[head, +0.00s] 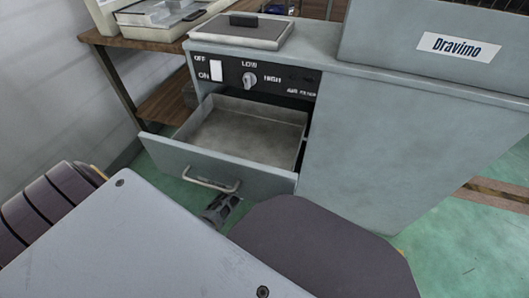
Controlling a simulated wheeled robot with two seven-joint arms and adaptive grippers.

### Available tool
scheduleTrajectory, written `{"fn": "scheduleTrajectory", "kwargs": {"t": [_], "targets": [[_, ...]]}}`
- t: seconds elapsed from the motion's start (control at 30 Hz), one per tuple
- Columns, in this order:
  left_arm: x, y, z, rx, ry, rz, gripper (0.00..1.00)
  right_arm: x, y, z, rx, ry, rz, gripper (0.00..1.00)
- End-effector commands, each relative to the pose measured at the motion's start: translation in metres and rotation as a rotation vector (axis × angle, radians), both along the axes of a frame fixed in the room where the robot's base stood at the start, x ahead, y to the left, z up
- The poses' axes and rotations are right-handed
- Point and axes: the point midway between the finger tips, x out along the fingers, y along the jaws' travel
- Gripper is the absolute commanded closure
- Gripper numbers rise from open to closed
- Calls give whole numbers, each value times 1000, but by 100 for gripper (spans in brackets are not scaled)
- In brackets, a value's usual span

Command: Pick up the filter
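A flat grey rectangular panel with a black grip (243,30) lies on top of the grey machine at its left end. It looks like the filter, but no label on it shows. Below it, the machine's drawer (220,180) is pulled open and looks empty. A small dark part of a gripper (220,208), seemingly my left one, shows just below the drawer's handle (211,184). My arm links hide most of it, so I cannot tell whether its fingers are open or touch the handle. My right gripper is not in view.
The control panel (256,78) has an OFF/ON switch, a LOW/HIGH knob and an "AIR FILTER" label. A raised housing marked "Dravimo" (457,46) stands right of the panel. A brown table (150,45) with equipment is behind left. Green floor is clear at right.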

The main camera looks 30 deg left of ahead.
Motion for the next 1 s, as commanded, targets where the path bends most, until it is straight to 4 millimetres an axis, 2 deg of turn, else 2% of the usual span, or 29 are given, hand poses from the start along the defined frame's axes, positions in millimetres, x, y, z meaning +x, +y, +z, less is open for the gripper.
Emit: {"fn": "scheduleTrajectory", "kwargs": {"t": [0.43, 0.83, 1.0], "targets": [[0, 0, 1, 0, -1, 0, 0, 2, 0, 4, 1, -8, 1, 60], [0, 0, 1, 0, -1, 0, 50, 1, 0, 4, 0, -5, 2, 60], [1, 1, 1, 1, -2, 1, 50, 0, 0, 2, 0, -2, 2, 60]]}}
